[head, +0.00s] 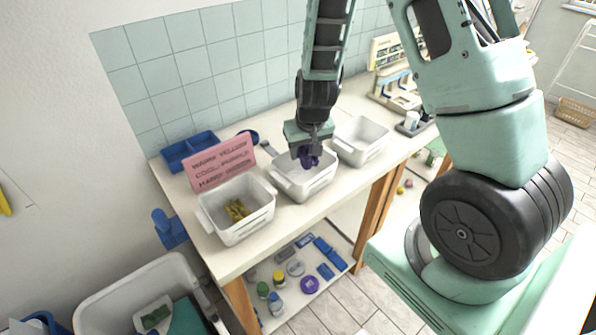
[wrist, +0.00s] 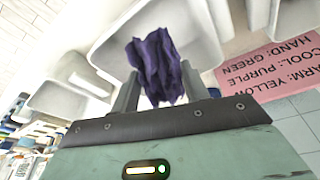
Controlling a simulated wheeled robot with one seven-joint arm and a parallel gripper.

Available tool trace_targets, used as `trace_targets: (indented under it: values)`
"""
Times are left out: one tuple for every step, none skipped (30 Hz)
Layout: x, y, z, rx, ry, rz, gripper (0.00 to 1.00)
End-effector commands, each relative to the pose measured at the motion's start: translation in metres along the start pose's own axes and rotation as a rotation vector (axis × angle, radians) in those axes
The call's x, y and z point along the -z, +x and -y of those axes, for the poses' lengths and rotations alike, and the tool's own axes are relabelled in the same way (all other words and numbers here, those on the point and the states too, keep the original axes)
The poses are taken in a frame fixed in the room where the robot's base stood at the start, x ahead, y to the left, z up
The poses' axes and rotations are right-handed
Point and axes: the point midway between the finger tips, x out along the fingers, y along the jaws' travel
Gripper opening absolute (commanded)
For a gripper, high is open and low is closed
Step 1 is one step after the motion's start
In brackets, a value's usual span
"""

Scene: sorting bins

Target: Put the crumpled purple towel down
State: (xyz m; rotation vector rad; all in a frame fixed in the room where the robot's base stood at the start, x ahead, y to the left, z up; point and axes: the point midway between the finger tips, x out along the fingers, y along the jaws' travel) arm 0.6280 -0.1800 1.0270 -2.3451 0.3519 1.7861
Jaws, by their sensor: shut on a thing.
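The crumpled purple towel (head: 308,160) hangs from my gripper (head: 310,146) over the middle white bin (head: 306,188) on the table. In the wrist view the towel (wrist: 157,66) sits between the two fingers of my gripper (wrist: 160,88), which is shut on it. The middle bin (wrist: 205,48) shows behind the towel in the wrist view. Whether the towel's lower end touches the bin's inside cannot be told.
A right white bin (head: 361,141) looks empty. A pink sign (head: 222,163) stands behind the left bin, reading warm yellow, cool purple, hand green. A blue tray (head: 190,150) lies near the wall.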

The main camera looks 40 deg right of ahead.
Motion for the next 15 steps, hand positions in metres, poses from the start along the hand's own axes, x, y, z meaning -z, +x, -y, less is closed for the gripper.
trace_targets:
  values:
    - [-0.004, 0.010, -0.001, 0.000, 0.004, 0.007, 0.18]
    - [-0.006, 0.015, -0.001, 0.000, 0.003, 0.007, 0.18]
    - [-0.007, 0.021, -0.001, -0.001, 0.003, 0.006, 0.18]
    - [-0.008, 0.025, -0.001, 0.000, 0.002, 0.007, 0.18]
    - [-0.009, 0.029, -0.001, 0.000, 0.002, 0.006, 0.18]
    - [-0.010, 0.033, -0.001, 0.000, 0.003, 0.005, 0.18]
    - [-0.011, 0.036, 0.000, 0.001, 0.002, 0.004, 0.18]
    - [-0.011, 0.038, 0.000, 0.001, 0.001, 0.003, 0.18]
    - [-0.011, 0.040, 0.000, 0.001, 0.000, 0.002, 0.18]
    - [-0.011, 0.042, 0.000, 0.001, 0.000, 0.001, 0.18]
    - [-0.012, 0.043, 0.000, 0.001, 0.000, 0.002, 0.18]
    - [-0.013, 0.046, 0.000, 0.000, 0.001, 0.003, 0.18]
    - [-0.014, 0.050, -0.001, 0.000, 0.001, 0.003, 0.18]
    - [-0.015, 0.053, -0.001, 0.000, 0.001, 0.004, 0.18]
    - [-0.018, 0.059, 0.000, 0.001, 0.001, 0.006, 0.18]
